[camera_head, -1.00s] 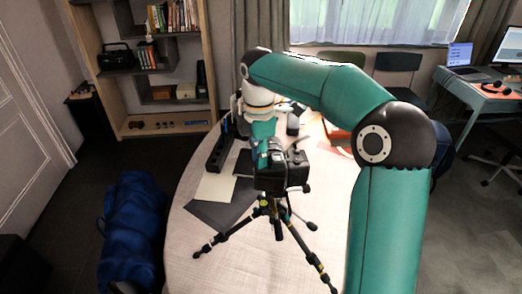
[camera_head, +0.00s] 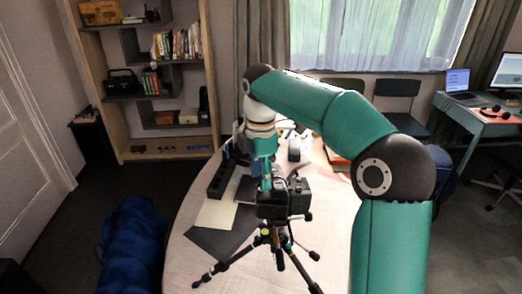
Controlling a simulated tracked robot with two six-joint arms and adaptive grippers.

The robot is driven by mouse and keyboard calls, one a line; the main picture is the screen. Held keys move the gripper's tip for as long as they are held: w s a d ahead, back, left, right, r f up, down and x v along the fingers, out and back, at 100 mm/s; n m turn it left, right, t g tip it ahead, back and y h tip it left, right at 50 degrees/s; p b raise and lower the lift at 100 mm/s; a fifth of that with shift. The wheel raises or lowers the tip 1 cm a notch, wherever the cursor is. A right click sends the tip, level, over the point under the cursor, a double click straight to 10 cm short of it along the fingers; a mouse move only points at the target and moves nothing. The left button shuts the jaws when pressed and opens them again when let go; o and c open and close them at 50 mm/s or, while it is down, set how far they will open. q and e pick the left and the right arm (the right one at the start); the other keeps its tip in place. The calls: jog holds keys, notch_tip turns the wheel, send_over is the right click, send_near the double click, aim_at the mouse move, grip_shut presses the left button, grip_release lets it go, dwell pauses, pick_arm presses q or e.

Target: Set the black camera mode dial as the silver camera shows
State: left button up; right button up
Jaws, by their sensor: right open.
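The black camera (camera_head: 288,200) sits upright on a small black tripod (camera_head: 276,238) that stands on the round table. My right gripper (camera_head: 266,182) points down at the left part of the camera's top; it is open. Whether its fingers touch the camera is too small to tell. The mode dial is hidden or too small to make out. I cannot clearly pick out the silver camera; a small grey item (camera_head: 294,150) stands behind the black camera. My left gripper is not in view.
The pale round table (camera_head: 200,262) carries a dark sheet (camera_head: 222,240), a beige sheet (camera_head: 216,212) and a long black case (camera_head: 222,176) on the left. The tripod legs spread towards the near side. A red-brown item (camera_head: 338,160) lies at the back right.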

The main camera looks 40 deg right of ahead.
notch_tip(320, 180, up, 9)
dwell(0.4)
